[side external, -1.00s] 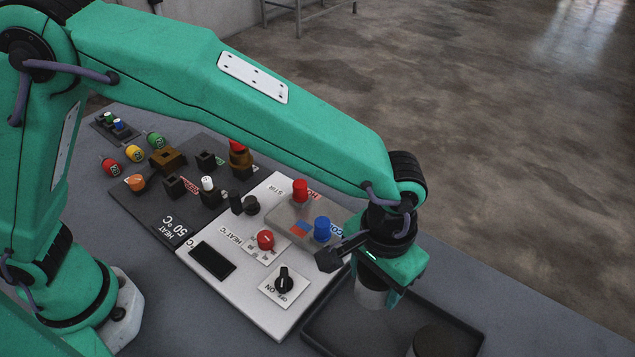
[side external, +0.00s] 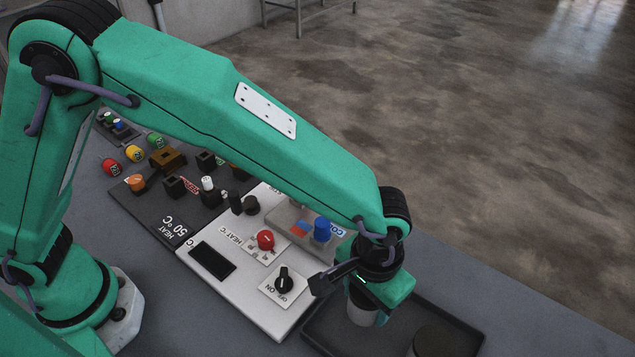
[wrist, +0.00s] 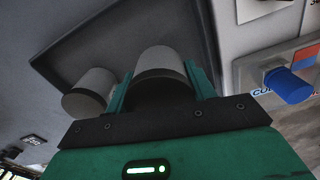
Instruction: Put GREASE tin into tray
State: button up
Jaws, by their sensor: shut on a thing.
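My gripper (side external: 368,298) is shut on a pale grey tin (side external: 362,314) with a dark band. It holds the tin upright at the left part of the dark tray (side external: 398,322). I cannot tell whether its base touches the tray floor. In the wrist view the held tin (wrist: 161,65) is between the green fingers, with the tray (wrist: 110,42) beyond. A second tin, with a dark top (side external: 434,341), stands in the tray's near right part; it also shows in the wrist view (wrist: 88,92). No GREASE lettering is readable on either tin.
A white control panel (side external: 222,284) with a black switch (side external: 284,279), red knob (side external: 265,239) and blue knob (side external: 322,229) lies left of the tray. A dark panel (side external: 150,215) with several parts is further left. The bench right of the tray is clear.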

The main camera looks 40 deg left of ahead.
aim_at(365, 310)
jog(key=shift+f, duration=1.85)
jog(key=shift+f, duration=0.15)
jog(key=o, duration=1.1)
notch_tip(365, 310, up, 12)
jog(key=shift+r, duration=0.1)
